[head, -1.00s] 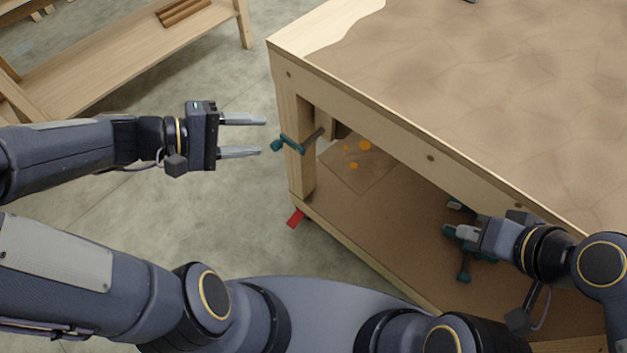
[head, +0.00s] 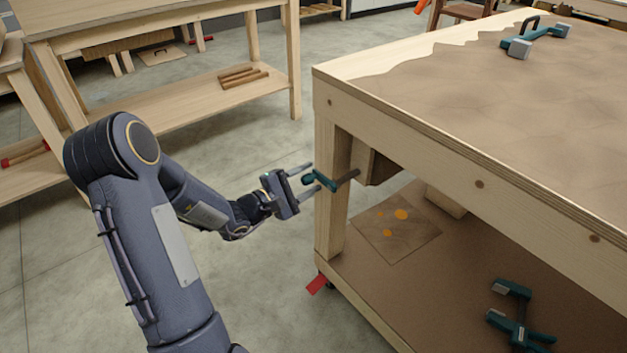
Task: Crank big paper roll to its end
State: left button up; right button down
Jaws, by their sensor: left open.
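The crank (head: 321,180) has a teal handle on a grey rod and sticks out beside the near left leg of the workbench (head: 455,170). Large brown paper (head: 500,85) covers most of the bench top, with a ragged edge at the left. I cannot make out the paper roll itself. My left gripper (head: 315,176) is open, its two fingers pointing right at the crank handle. The handle seems to lie at or between the fingertips; I cannot tell whether they touch. My right gripper is out of view.
Teal clamps lie on the lower shelf (head: 518,318) and on the bench top (head: 537,38). A stained sheet (head: 396,228) lies on the shelf. A red tag (head: 316,284) is by the leg's foot. Another wooden bench (head: 160,105) stands behind at left. Floor between is clear.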

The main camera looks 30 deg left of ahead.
pick_arm(q)
jog(key=shift+x, duration=0.85)
jog(key=c, duration=0.9)
